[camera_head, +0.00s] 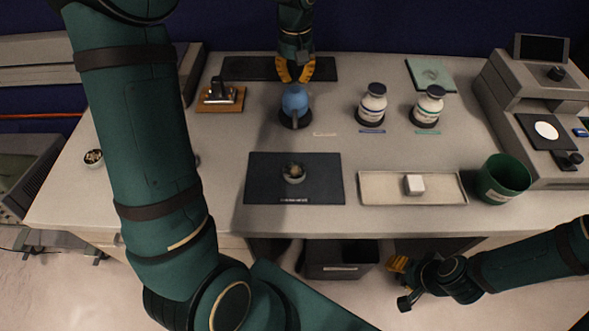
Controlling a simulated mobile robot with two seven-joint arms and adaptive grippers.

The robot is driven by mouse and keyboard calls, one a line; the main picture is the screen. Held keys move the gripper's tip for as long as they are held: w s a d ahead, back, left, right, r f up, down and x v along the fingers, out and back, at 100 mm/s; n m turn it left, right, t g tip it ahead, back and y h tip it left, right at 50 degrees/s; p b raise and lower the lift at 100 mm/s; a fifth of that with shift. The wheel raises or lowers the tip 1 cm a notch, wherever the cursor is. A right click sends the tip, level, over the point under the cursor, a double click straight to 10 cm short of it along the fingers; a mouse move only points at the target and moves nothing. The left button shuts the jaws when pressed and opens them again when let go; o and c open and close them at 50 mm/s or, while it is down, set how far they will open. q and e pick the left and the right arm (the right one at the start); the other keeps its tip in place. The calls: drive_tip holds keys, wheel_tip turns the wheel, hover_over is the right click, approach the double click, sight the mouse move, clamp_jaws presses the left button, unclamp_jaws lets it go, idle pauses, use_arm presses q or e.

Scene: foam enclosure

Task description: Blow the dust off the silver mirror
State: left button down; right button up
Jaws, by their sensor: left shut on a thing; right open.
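A small round silvery piece with a speckled, brownish top, apparently the mirror (293,173), sits on a black mat (262,187) at the table's middle front. A blue bulb blower (295,101) is behind it, nozzle down, at a dark round stand (287,123); I cannot tell whether it is lifted clear. My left gripper (295,75) comes down from the top with yellow fingertips shut on the bulb's top. My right gripper (402,282) is open and empty, low in front of the table's front edge.
Two labelled bottles (372,104) stand right of the blower. A shallow tray (385,188) holds a white block (414,184); a green bin (503,179) is beside it. A grey instrument (501,88) fills the right end. A wooden stand (221,95) is at the back left.

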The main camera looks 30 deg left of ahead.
sight(296, 90)
use_arm(q)
drive_tip(key=shift+f, duration=0.1)
idle(0.3)
drive_tip(key=shift+f+b, duration=1.4)
drive_tip(key=shift+f, duration=0.95)
drive_tip(key=shift+r, duration=0.2)
drive_tip(key=shift+r+p, duration=2.05)
drive_tip(key=shift+r, duration=0.2)
wheel_tip(296, 90, up, 6)
drive_tip(key=p, duration=0.5)
